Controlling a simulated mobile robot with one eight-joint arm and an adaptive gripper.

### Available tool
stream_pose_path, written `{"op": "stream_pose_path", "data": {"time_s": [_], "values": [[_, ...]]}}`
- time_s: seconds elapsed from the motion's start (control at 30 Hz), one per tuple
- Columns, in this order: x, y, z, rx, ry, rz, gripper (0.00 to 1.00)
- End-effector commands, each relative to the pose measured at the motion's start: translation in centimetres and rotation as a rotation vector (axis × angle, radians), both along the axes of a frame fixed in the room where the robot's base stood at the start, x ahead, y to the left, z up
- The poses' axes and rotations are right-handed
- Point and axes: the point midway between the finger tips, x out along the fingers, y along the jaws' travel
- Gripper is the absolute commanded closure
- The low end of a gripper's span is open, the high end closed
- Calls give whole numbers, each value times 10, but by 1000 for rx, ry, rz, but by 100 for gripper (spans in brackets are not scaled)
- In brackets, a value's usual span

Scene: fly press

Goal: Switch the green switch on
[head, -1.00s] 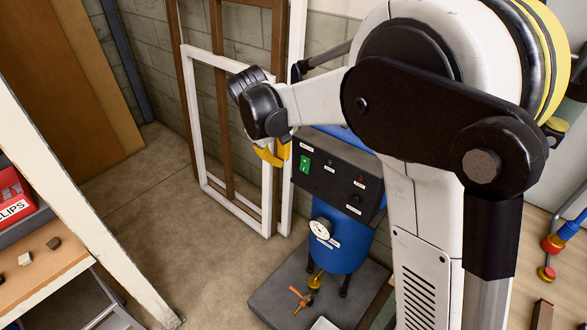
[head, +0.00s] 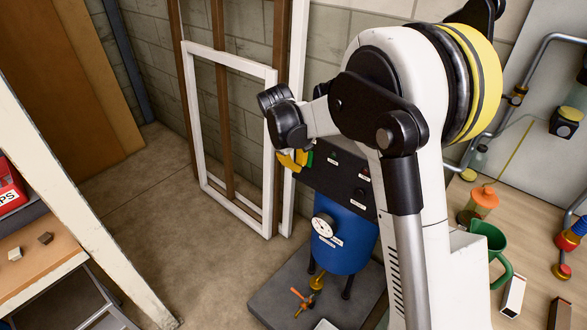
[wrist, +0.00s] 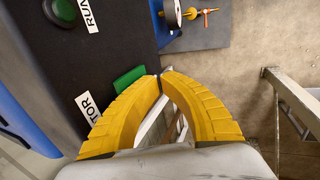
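The green switch (head: 309,158) is on the black control panel (head: 345,180) above a blue tank. In the head view my gripper partly covers it. In the wrist view the green switch (wrist: 129,78) lies just left of my fingertips, next to a label ending in "TOR". My gripper (head: 294,160) has yellow fingers and is at the panel's left side. In the wrist view the tips of my gripper (wrist: 161,76) meet with nothing between them. I cannot tell whether a finger touches the switch. The switch's position cannot be made out.
The blue tank (head: 343,240) carries a gauge (head: 323,226) and stands on a grey base plate (head: 268,292). A white frame (head: 188,110) leans on the wall behind my gripper. A bench (head: 45,250) is at the left. The floor between is clear.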

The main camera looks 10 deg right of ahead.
Motion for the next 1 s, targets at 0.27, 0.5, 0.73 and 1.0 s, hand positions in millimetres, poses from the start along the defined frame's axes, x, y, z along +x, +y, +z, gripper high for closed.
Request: {"op": "stream_pose_path", "data": {"time_s": [0.27, 0.5, 0.73, 1.0], "values": [[0, 0, 0, 0, 0, 0, 100], [5, -8, -6, -63, -45, 2, 100], [7, -11, -7, -81, -59, -1, 100], [8, -12, -4, -82, -59, -1, 100]]}}
